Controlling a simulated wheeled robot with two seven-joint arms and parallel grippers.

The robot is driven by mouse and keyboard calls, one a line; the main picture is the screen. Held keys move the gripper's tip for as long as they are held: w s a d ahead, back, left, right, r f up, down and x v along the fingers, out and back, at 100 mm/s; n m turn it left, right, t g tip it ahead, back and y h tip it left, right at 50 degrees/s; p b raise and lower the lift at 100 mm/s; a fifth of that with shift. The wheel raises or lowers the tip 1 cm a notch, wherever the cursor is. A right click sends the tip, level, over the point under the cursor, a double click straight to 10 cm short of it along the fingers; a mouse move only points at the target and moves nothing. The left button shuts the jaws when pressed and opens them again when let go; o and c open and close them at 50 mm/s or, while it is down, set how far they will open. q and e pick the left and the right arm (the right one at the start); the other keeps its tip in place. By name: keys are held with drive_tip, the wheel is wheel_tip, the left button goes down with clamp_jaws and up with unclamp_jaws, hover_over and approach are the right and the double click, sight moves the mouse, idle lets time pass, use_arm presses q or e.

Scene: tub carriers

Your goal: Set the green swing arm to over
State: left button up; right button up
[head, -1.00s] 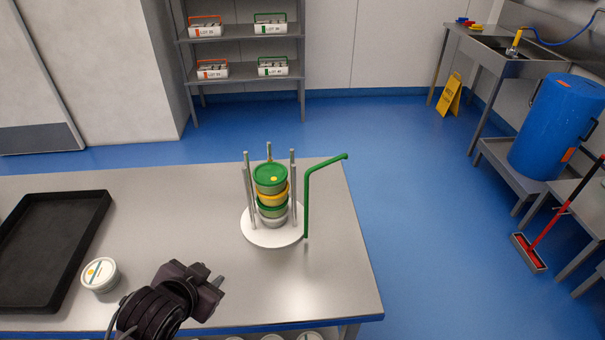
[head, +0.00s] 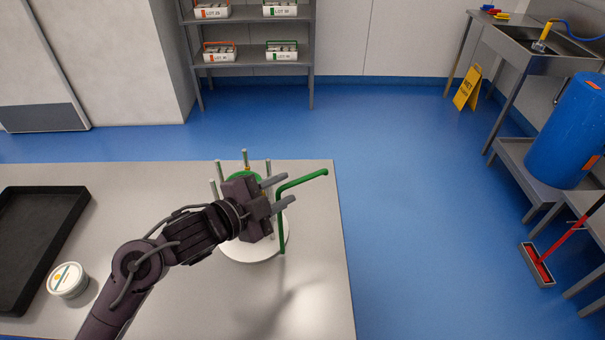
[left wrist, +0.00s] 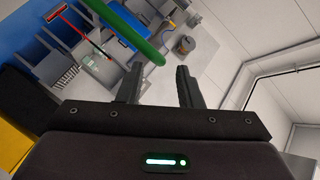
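The green swing arm (head: 305,179) stands at the right edge of the white round carrier base (head: 250,253). Its upright is vertical and its top bar points right, away from the stack of tubs. My left gripper (head: 289,190) is open and empty, high over the carrier, with its fingers pointing right at the top bar. It hides most of the stack; part of a green lid (head: 237,178) shows behind it. In the left wrist view the green bar (left wrist: 135,32) passes just beyond the open fingers (left wrist: 158,78); contact cannot be told. My right gripper is out of view.
Grey posts (head: 218,170) rise from the carrier around the stack. A white tub (head: 68,280) and a black tray (head: 38,225) are at the left of the table (head: 310,300). The table's right edge is close to the carrier, with open blue floor beyond.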

sight(295, 183)
use_arm(q)
drive_tip(key=shift+w+d, duration=0.4)
drive_tip(key=shift+w, duration=0.05)
drive_tip(key=p+x, duration=0.1)
drive_tip(key=x, duration=0.2)
drive_tip(key=shift+d+f, duration=0.1)
drive_tip(key=shift+w+d+f, duration=0.25)
drive_tip(key=shift+w+d, duration=0.2)
drive_tip(key=shift+a, duration=0.1)
clamp_jaws()
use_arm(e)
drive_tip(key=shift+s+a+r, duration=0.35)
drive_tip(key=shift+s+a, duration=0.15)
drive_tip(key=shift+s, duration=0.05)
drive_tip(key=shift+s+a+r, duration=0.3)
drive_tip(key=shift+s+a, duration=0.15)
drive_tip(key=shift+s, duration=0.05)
